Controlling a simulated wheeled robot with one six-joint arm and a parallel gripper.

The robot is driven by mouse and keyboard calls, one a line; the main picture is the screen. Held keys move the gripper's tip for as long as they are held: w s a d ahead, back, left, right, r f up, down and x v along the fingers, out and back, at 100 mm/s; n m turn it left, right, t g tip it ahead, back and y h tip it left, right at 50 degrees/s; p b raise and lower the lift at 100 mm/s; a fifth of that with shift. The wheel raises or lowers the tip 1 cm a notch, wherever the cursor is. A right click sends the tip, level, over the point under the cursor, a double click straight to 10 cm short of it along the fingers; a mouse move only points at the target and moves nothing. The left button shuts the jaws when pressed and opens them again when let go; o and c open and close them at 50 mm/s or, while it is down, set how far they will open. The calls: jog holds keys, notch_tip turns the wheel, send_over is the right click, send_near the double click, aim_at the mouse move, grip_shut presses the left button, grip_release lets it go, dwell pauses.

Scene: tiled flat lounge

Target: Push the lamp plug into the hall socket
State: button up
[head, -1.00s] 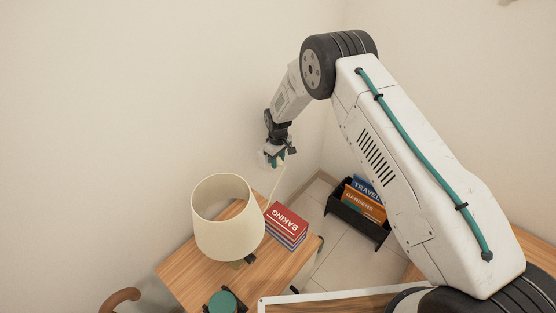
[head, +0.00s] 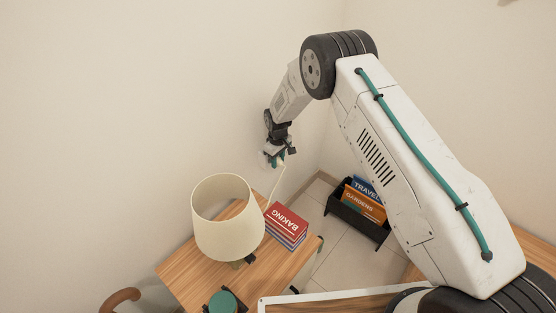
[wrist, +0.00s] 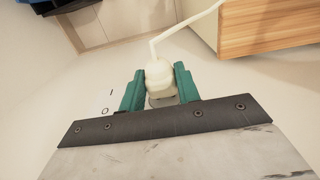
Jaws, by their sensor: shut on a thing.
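The lamp plug (wrist: 159,76) is cream, with its cord running up and right in the wrist view. My gripper (wrist: 158,88) has its green fingers closed on the sides of the plug. In the head view my gripper (head: 276,159) is down at the left wall, above the far end of the wooden table. The marks "I" and "O" show on a pale surface left of the fingers in the wrist view. The socket face is mostly hidden by my gripper, and I cannot tell whether the plug is in it. The lamp (head: 228,218) stands on the table.
Red books marked BAKING (head: 287,226) lie on the table (head: 190,268) near the cord (head: 278,187). A black rack (head: 357,218) with books stands on the tiled floor. A green-topped object (head: 226,302) is at the table's near edge.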

jog(key=shift+w+a, duration=0.35)
jog(key=o, duration=1.1)
jog(key=shift+c, duration=0.2)
jog(key=shift+r, duration=0.1)
notch_tip(320, 180, up, 8)
jog(key=shift+f, duration=0.2)
jog(key=s+d, duration=0.6)
jog(key=shift+s+d, duration=0.15)
jog(key=shift+d, duration=0.05)
dwell(0.5)
dwell(0.5)
